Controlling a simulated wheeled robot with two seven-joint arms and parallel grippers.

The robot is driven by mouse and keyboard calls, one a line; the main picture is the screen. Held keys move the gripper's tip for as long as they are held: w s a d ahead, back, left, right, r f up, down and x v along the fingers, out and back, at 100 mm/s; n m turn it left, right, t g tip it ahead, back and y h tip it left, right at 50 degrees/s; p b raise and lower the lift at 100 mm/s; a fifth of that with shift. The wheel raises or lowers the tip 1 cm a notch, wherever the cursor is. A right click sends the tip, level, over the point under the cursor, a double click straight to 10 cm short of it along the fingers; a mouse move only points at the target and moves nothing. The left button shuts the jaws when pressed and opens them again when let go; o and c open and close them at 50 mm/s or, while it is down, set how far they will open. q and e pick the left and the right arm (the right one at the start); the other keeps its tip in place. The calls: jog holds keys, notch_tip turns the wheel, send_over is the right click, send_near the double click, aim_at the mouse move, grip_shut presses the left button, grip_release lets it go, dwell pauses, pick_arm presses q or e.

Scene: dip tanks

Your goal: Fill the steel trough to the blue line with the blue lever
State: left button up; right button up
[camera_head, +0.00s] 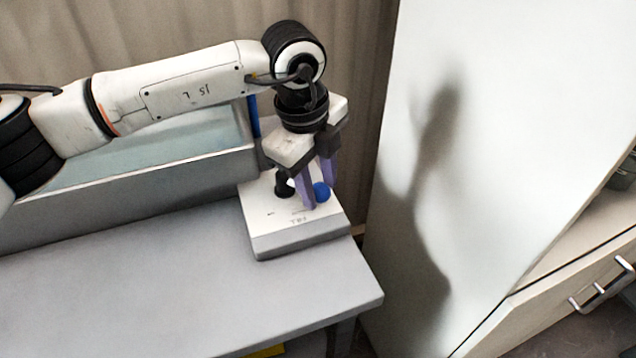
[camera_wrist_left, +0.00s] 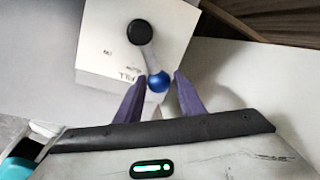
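The steel trough (camera_head: 130,203) is at the left in the head view, with pale bluish water (camera_head: 170,146) in it, partly hidden by my left arm. A blue upright strip (camera_head: 253,116) shows at its right end; I cannot make out a fill line. The lever's blue ball knob (camera_head: 321,192) is over a white box (camera_head: 298,240) right of the trough. In the left wrist view, its arm runs from a black pivot to the knob (camera_wrist_left: 158,82), beside the word FILL. My left gripper (camera_wrist_left: 159,77) is open, its purple fingers on either side of the knob. My right gripper is out of view.
The trough and box stand on a grey table (camera_head: 150,290), whose front part is bare. A tall white panel (camera_head: 490,130) rises to the right of the table. A cabinet with a metal handle (camera_head: 600,292) is at the far right. A beige curtain hangs behind.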

pick_arm(q)
jog(key=shift+o, duration=1)
notch_tip(320, 180, up, 10)
jog(key=s+a, duration=0.1)
jog(key=shift+s, duration=0.3)
jog(key=shift+a, duration=0.1)
